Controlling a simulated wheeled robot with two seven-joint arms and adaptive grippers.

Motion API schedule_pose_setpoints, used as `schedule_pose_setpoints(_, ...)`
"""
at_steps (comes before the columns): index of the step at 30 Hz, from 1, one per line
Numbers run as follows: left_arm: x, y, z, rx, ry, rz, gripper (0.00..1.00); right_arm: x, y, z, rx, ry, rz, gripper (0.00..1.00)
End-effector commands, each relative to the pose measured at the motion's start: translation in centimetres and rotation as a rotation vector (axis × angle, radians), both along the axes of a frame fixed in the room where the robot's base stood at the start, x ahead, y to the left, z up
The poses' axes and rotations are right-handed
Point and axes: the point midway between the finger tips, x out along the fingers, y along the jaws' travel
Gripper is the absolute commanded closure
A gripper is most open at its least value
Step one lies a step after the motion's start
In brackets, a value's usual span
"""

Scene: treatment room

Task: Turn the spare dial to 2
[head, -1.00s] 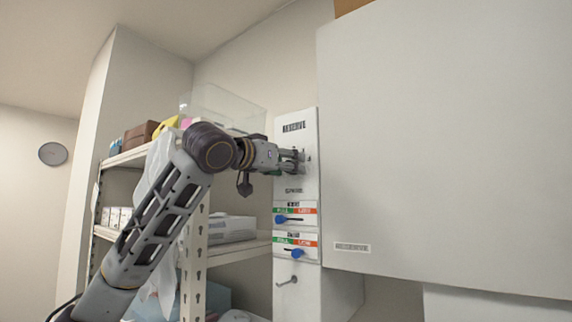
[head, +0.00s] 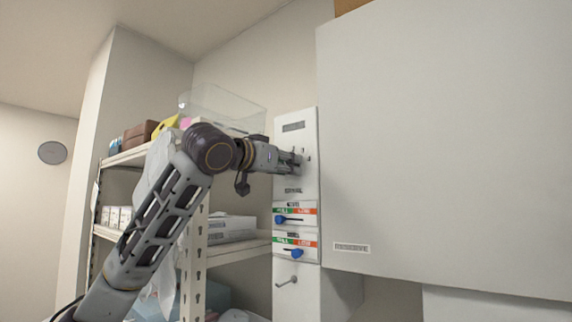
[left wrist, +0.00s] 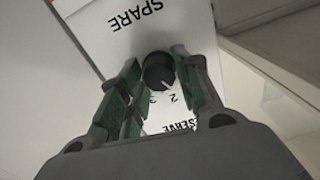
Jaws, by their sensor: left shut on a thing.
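The spare dial (left wrist: 158,72) is a round black knob with a pale pointer mark, on a white panel (head: 296,128) below the word SPARE in the left wrist view. The numbers 2 and 3 show beside it, and its mark points towards them, nearer the 2; the exact setting is hard to read. My left gripper (left wrist: 160,80) has its green-padded fingers on either side of the dial and is shut on it. In the head view my left gripper (head: 297,161) reaches the panel from the left and hides the dial. My right gripper is out of view.
A large pale cabinet (head: 440,140) stands close on the right. A stocked shelf (head: 235,250) stands on the left.

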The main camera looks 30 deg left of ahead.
Motion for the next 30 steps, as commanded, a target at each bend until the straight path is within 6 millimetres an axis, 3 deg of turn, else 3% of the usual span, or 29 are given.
schedule_pose_setpoints(18,0.0,-0.16,-0.02,0.378,-0.029,-0.001,0.91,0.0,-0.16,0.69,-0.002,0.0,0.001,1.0)
schedule_pose_setpoints(30,-0.05,-0.22,0.04,0.498,-0.041,0.0,0.91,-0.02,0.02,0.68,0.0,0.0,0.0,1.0)
